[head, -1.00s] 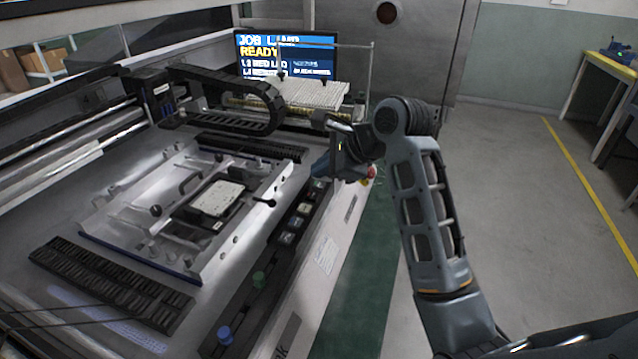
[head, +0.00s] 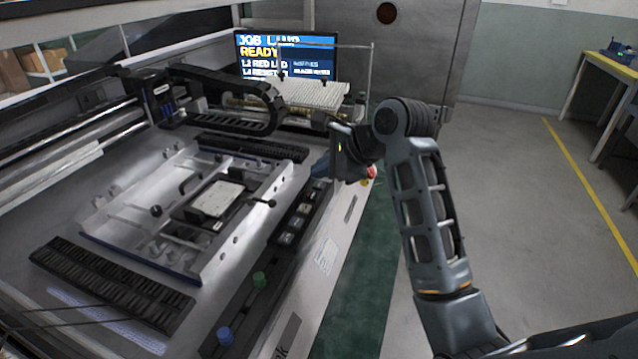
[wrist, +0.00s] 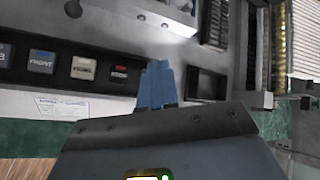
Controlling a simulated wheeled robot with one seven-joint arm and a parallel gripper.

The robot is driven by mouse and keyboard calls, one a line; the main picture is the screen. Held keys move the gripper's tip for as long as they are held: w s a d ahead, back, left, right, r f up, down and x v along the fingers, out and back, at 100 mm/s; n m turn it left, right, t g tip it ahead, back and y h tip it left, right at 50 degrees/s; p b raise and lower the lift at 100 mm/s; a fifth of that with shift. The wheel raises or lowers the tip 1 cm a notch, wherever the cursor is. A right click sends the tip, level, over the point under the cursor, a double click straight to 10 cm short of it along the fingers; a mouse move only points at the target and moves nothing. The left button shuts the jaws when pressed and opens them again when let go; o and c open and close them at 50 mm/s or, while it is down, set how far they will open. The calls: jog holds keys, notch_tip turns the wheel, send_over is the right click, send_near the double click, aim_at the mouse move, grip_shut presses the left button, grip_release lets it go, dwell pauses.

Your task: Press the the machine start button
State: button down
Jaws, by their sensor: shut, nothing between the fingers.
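A dark button panel (head: 273,255) runs along the machine's front edge, with a row of square buttons. The wrist view shows a blue button marked FRONT (wrist: 41,61), a pale button (wrist: 84,67) and a dark button with red marking (wrist: 119,75). I cannot tell for sure which one is the start button. My gripper (wrist: 157,78) is shut and empty, its blue-grey fingertips just right of the red-marked button and over the panel. In the head view my gripper (head: 321,168) is at the panel's far end. Contact with a button cannot be made out.
A red knob (head: 371,171) sits close to my gripper on the machine's side. A screen (head: 286,55) reads READY. A board (head: 215,199) lies on the machine bed. Open floor lies to the right.

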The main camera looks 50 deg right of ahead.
jog(key=shift+f+p, duration=0.3)
jog(key=shift+f, duration=0.05)
jog(key=shift+f, duration=0.4)
dwell(0.8)
jog(key=shift+r+p, duration=0.15)
jog(key=shift+p, duration=0.2)
jog(key=shift+r+p, duration=0.75)
jog(key=shift+p, duration=0.35)
